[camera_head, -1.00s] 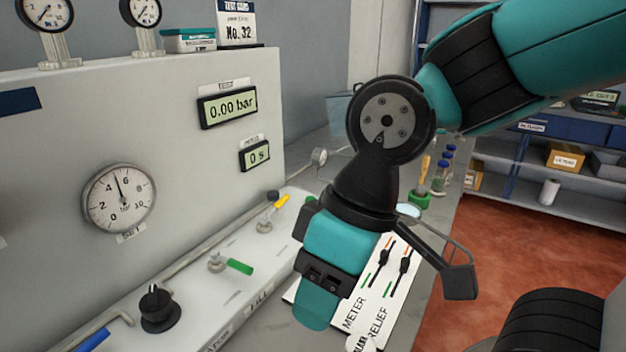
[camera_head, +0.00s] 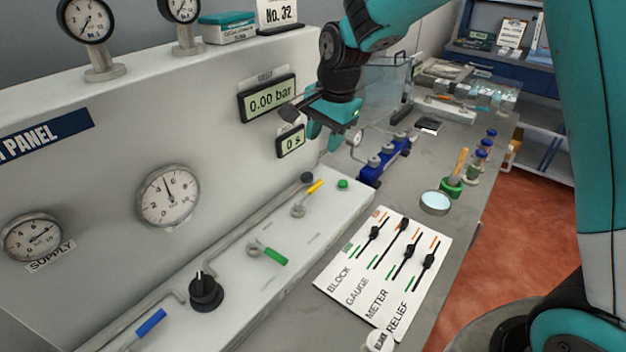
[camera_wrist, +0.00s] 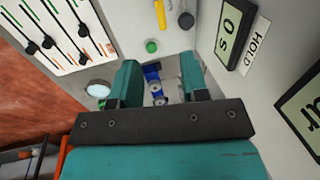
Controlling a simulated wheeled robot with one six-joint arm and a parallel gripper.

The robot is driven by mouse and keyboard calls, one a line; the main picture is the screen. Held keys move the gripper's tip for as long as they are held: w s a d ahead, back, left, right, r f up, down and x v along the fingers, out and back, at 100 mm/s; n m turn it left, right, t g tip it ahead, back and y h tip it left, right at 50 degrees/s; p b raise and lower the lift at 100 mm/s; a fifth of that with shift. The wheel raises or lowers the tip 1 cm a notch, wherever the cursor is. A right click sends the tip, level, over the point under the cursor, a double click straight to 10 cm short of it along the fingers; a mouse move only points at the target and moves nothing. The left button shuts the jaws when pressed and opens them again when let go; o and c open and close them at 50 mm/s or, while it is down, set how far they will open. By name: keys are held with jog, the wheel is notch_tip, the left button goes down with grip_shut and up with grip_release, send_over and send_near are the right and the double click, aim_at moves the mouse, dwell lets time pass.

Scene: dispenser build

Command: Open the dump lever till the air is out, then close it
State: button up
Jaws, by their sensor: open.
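On the white ledge are a lever with a yellow handle (camera_head: 314,188), one with a green handle (camera_head: 272,256) and one with a blue handle (camera_head: 151,323). No readable label shows which is the dump lever. The yellow handle also shows at the top of the wrist view (camera_wrist: 160,14). The large display (camera_head: 269,99) reads 0.00 bar and the small display (camera_head: 291,142) reads 0 s. My gripper (camera_head: 326,138) is open and empty, in front of the panel near the displays, apart from the levers. Its two teal fingers show in the wrist view (camera_wrist: 158,82).
A black knob (camera_head: 206,291) and a green button (camera_head: 343,184) sit on the ledge. A blue manifold (camera_head: 384,160) stands on the bench beyond it. A slider card (camera_head: 375,262), a round dish (camera_head: 435,203) and blue-capped bottles (camera_head: 483,149) lie to the right. Grey bench around the card is clear.

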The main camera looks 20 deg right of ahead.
aim_at(312, 188)
jog(key=f+p, duration=0.1)
jog(key=f, duration=0.3)
jog(key=w+a+f, duration=0.1)
jog(key=f, duration=0.4)
jog(key=w+f+p, duration=0.1)
jog(key=f, duration=0.4)
jog(key=shift+w+a+p, duration=0.1)
jog(key=shift+a+p, duration=0.2)
jog(key=shift+c, duration=0.2)
jog(key=shift+r, duration=0.1)
grip_shut()
